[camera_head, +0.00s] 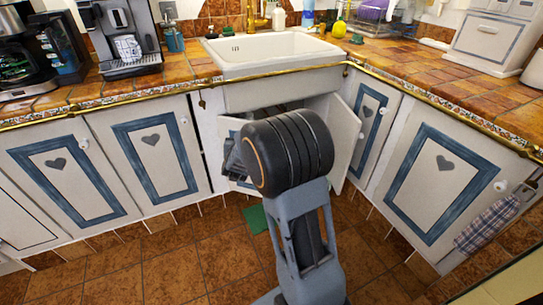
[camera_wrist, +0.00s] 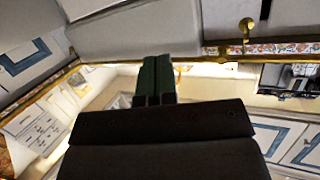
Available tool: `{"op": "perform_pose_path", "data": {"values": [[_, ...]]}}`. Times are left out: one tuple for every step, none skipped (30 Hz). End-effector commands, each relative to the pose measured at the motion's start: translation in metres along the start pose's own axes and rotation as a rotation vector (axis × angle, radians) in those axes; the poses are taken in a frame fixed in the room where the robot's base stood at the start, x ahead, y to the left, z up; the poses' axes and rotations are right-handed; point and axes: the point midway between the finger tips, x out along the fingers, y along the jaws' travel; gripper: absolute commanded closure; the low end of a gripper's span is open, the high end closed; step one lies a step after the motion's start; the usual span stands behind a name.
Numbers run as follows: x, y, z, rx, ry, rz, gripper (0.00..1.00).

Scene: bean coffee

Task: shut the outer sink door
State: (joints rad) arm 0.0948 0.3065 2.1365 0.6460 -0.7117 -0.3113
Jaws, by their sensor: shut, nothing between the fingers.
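The corner cabinet under the white sink (camera_head: 270,55) stands open, with a dark gap showing below the sink. A plain white door panel (camera_head: 343,140) sticks out into the room on the right of the gap. I cannot tell which panel is the outer sink door. In the wrist view my gripper (camera_wrist: 155,75) has its dark green fingers together and empty. In the head view my arm hides the fingers, so contact with a door cannot be told.
Closed cabinets with blue frames and hearts stand left (camera_head: 150,150) and right (camera_head: 435,195). A checked cloth (camera_head: 487,226) hangs at the right. A green item (camera_head: 256,219) lies on the tiled floor (camera_head: 150,265). The counter holds a coffee machine (camera_head: 125,45). Floor at the left is clear.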

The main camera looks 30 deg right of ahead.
Motion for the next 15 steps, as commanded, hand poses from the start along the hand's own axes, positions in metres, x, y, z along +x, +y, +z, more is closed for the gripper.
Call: {"op": "perform_pose_path", "data": {"values": [[0.019,0.015,0.034,-0.004,0.046,0.064,1.00],[0.025,0.022,0.041,-0.007,0.076,0.099,1.00],[0.032,0.032,0.051,-0.011,0.111,0.144,1.00],[0.036,0.038,0.057,-0.016,0.135,0.174,1.00],[0.040,0.043,0.062,-0.021,0.156,0.202,1.00],[0.043,0.050,0.068,-0.027,0.181,0.236,1.00],[0.045,0.055,0.072,-0.031,0.198,0.258,1.00],[0.047,0.058,0.076,-0.036,0.212,0.277,1.00],[0.049,0.063,0.079,-0.041,0.228,0.299,1.00],[0.050,0.066,0.081,-0.045,0.236,0.312,1.00],[0.052,0.068,0.082,-0.048,0.245,0.323,1.00],[0.054,0.071,0.083,-0.050,0.252,0.334,1.00],[0.056,0.072,0.083,-0.051,0.257,0.340,1.00],[0.059,0.074,0.083,-0.052,0.260,0.344,1.00],[0.063,0.076,0.083,-0.052,0.263,0.347,1.00]]}}
